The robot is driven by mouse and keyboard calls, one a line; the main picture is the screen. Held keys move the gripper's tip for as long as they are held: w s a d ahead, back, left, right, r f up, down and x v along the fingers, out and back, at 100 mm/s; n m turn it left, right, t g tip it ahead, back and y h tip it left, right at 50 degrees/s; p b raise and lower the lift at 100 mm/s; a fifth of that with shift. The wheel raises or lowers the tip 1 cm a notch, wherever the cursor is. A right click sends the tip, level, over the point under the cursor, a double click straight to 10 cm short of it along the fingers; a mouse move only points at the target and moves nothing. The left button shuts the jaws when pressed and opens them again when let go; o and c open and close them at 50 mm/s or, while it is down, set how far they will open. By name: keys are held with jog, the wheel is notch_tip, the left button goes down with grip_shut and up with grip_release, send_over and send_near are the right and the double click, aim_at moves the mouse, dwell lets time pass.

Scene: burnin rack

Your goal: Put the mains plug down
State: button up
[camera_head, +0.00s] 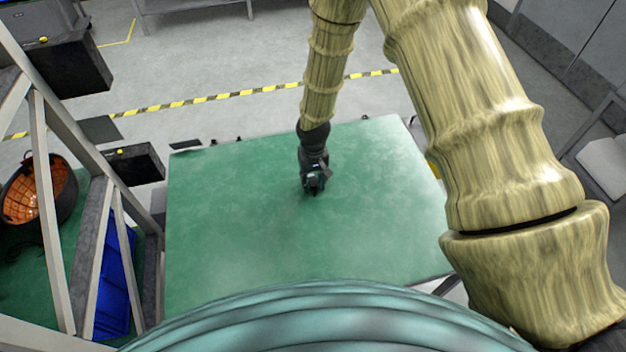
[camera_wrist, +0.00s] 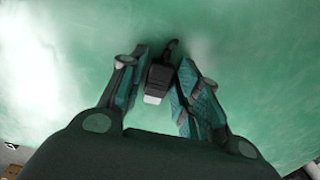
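The mains plug (camera_wrist: 160,76) is a small black block with a pale grey end. It shows in the wrist view between the two finger pads of my gripper (camera_wrist: 164,73), with a short dark stub at its far end. The fingers are drawn in close on both sides of it, and my gripper looks shut on it. In the head view my gripper (camera_head: 313,188) points down, low over the middle of the green table (camera_head: 240,240). The plug cannot be made out clearly there. Whether it touches the table top is hard to tell.
The green table top is bare around my gripper. A metal rack frame (camera_head: 75,150) stands at the left, with an orange-lined dark basket (camera_head: 35,190) and a blue bin (camera_head: 115,285). Dark boxes (camera_head: 135,163) sit beyond the table's left edge.

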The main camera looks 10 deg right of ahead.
aim_at(313, 183)
jog(key=shift+r, duration=0.1)
jog(key=shift+r+b, duration=2.1)
jog(key=shift+r, duration=3.95)
